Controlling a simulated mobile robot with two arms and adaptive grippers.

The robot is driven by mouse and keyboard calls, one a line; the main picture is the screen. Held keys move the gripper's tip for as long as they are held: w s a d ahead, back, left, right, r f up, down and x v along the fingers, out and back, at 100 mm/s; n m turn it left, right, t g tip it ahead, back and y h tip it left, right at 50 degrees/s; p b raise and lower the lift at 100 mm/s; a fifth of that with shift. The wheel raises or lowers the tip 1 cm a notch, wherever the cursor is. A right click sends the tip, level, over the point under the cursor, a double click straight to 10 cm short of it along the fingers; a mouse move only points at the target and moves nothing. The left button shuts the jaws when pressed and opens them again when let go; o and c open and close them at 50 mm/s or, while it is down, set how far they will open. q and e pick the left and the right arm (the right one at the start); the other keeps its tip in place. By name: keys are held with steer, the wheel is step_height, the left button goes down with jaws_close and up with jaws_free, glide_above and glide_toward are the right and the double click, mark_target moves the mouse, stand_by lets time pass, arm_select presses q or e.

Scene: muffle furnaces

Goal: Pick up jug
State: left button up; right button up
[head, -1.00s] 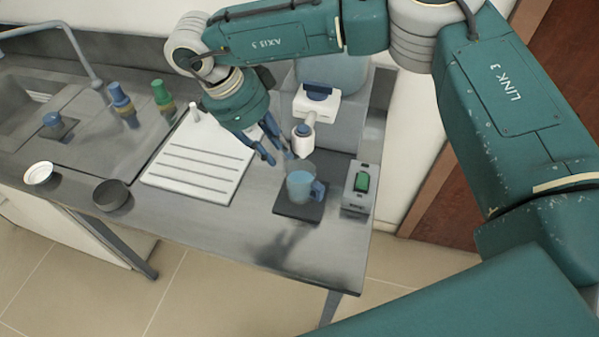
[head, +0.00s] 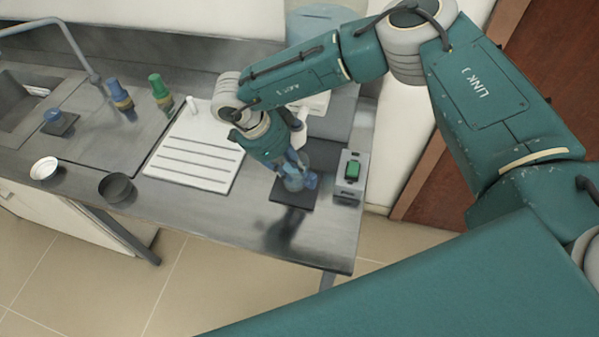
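The jug (head: 294,183) is a small blue-tinted vessel with a blue handle on its right side. It stands upright on a dark square pad (head: 296,201) near the right end of the grey bench. My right gripper (head: 291,170) reaches down from the upper left, with its blue-grey fingers overlapping the jug's upper part in the picture. The fingers and hand partly hide the jug's rim. I cannot tell whether the fingers touch the jug or have closed on it. My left gripper is not in view.
A grey box with a green switch (head: 352,171) stands right of the jug. A white dispenser (head: 316,103) is behind my arm. A white ridged board (head: 197,152), a dark bowl (head: 117,188) and a white bowl (head: 44,168) lie left. The bench front (head: 240,232) is clear.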

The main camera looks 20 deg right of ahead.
jaws_close()
steer(key=shift+r, duration=0.1)
